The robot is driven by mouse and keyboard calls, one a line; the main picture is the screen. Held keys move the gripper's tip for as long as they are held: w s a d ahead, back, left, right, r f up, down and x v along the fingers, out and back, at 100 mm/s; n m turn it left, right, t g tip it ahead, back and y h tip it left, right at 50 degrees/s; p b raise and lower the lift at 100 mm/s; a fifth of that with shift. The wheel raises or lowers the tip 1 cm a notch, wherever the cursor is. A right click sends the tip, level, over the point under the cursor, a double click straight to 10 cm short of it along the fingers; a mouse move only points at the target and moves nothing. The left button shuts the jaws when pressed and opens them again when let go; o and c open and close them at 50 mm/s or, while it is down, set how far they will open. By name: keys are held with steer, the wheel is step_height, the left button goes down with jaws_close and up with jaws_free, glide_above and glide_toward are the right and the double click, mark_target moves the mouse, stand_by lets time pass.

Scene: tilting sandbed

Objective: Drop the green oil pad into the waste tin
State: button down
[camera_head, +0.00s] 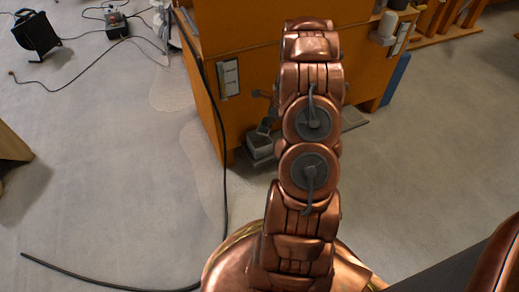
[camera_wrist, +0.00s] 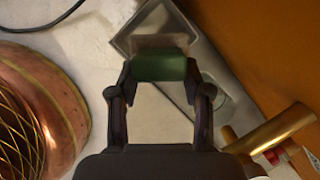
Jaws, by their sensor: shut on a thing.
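My gripper (camera_wrist: 158,72) is shut on the green oil pad (camera_wrist: 158,66), a small dark green block held between its fingertips. In the head view the pad (camera_head: 265,126) is a small green spot left of my arm, and much of my gripper there is hidden by the arm. A grey metal open container that looks like the waste tin (camera_head: 260,149) stands on the floor by the orange cabinet's corner, just below the pad. In the wrist view the grey tin (camera_wrist: 215,75) lies beyond and to the right of the pad, partly covered by it.
The orange cabinet (camera_head: 240,50) rises close behind the tin. A black cable (camera_head: 224,170) hangs down its side and runs over the floor. A brass-coloured cylinder (camera_wrist: 272,130) shows at lower right in the wrist view. Open grey floor (camera_head: 120,190) lies to the left.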

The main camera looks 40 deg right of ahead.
steer(key=shift+f, duration=0.35)
steer(key=shift+c, duration=2.1)
jaws_free()
steer(key=v, duration=1.2)
steer(key=shift+s, duration=0.1)
